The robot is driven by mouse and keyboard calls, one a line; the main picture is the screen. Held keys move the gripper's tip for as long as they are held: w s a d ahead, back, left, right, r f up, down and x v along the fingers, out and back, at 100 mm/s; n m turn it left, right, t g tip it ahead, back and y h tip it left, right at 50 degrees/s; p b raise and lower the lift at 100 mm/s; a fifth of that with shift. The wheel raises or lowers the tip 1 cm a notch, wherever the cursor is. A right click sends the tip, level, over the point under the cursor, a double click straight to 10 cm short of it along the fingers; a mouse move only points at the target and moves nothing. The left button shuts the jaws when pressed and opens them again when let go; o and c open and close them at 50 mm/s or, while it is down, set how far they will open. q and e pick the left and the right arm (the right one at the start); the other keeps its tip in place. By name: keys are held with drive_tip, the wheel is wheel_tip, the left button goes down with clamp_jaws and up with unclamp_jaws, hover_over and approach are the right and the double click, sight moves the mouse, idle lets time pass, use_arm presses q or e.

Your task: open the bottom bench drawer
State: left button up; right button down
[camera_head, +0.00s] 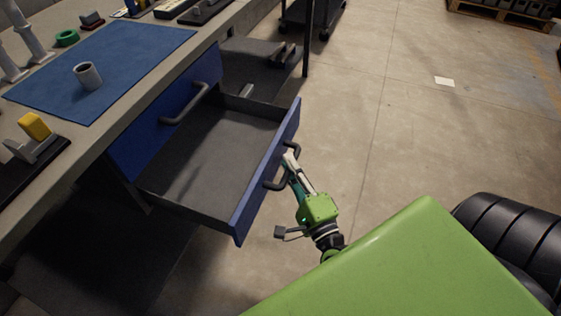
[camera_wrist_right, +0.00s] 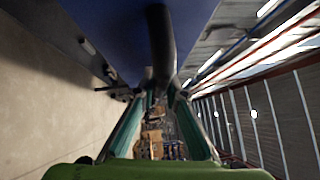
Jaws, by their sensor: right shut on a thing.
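The bottom bench drawer (camera_head: 205,160) is pulled well out from the bench in the head view. Its inside is grey and looks empty, and its front is blue. A dark bar handle (camera_head: 270,182) sits on that front. My right gripper (camera_head: 289,162) is shut on the handle, outside the drawer front. In the right wrist view the handle (camera_wrist_right: 161,45) runs down between the fingers of my right gripper (camera_wrist_right: 160,100), with the blue drawer front (camera_wrist_right: 115,25) behind it. My left gripper is not in view.
The upper blue drawer (camera_head: 150,140) with its own handle (camera_head: 186,105) is shut. On the bench top, a blue mat (camera_head: 120,60) holds a grey cup (camera_head: 88,76). A yellow part (camera_head: 35,126) stands near the bench edge.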

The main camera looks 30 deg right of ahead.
drive_tip(key=c, duration=2)
unclamp_jaws()
drive_tip(key=shift+c, duration=0.2)
drive_tip(key=shift+s, duration=0.15)
drive_tip(key=s+a+f, duration=0.1)
drive_tip(key=s, duration=1)
drive_tip(key=shift+s+a+f, duration=0.3)
